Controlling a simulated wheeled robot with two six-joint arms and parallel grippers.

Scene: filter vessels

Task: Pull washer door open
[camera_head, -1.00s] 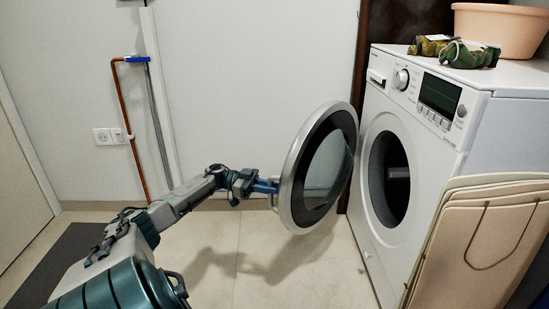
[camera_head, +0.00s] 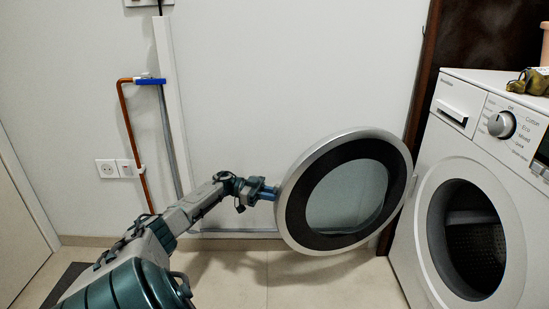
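The white washer (camera_head: 432,215) stands at the right, its dark drum opening (camera_head: 474,240) uncovered. Its round door (camera_head: 345,192), with a silver rim, black ring and glass middle, is swung wide open to the left and faces the camera. My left gripper (camera_head: 268,192) is at the door's left edge, with its blue fingers touching or very near the rim. The door handle is hidden, and I cannot tell whether the fingers are closed on it. My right gripper is not in view.
An orange pipe with a blue valve (camera_head: 150,81) runs down the wall at the left, near a socket (camera_head: 107,168). A dark panel (camera_head: 480,40) stands behind the washer. The tiled floor (camera_head: 230,280) below the door is clear.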

